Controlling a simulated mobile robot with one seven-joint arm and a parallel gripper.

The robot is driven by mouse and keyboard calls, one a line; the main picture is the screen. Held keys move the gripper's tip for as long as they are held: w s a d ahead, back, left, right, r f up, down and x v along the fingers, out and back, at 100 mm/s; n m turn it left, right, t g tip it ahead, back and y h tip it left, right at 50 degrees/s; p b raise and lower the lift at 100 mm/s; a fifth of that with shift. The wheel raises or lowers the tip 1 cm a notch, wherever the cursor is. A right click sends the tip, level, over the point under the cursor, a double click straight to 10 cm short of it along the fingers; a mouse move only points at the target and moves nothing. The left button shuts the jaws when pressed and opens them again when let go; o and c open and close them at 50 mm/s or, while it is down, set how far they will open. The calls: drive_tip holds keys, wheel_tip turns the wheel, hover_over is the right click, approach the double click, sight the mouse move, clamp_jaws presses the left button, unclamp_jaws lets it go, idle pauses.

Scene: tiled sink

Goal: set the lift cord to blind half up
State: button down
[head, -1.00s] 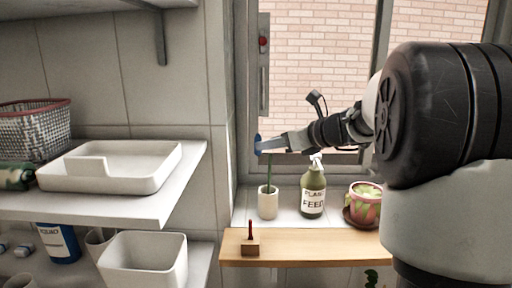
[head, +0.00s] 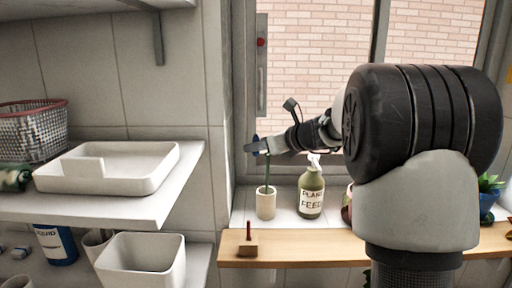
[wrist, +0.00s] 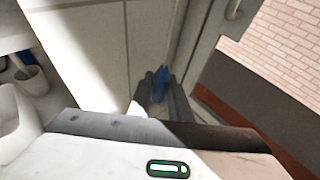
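My gripper (head: 254,147) reaches left across the lower window, just above a white cup. In the wrist view its two fingers (wrist: 162,92) stand apart with a small blue piece (wrist: 160,78) between or just beyond their tips. The blue piece also shows beside the fingers in the head view (head: 256,138); whether the fingers touch it is unclear. It may be the cord's end, but no cord line can be made out. A narrow grey upright plate (head: 261,85) with a red knob (head: 261,42) is on the window frame above. No blind is visible.
Below my gripper are the white cup (head: 266,206) with a green stalk and a green feed bottle (head: 311,194). A small wooden block with a red peg (head: 248,245) sits on the wooden ledge (head: 310,250). Shelves with a white tray (head: 110,185) stand left.

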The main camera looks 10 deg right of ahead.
wheel_tip(320, 180, up, 18)
drive_tip(key=p, duration=1.4)
drive_tip(key=shift+f, duration=0.2)
drive_tip(key=c, duration=1.6)
unclamp_jaws()
drive_tip(key=shift+c, duration=0.2)
drive_tip(key=shift+d, duration=0.1)
drive_tip(key=b+v, duration=0.1)
drive_tip(key=v, duration=1.6)
drive_tip(key=shift+s+b, duration=0.15)
drive_tip(key=shift+b, duration=0.15)
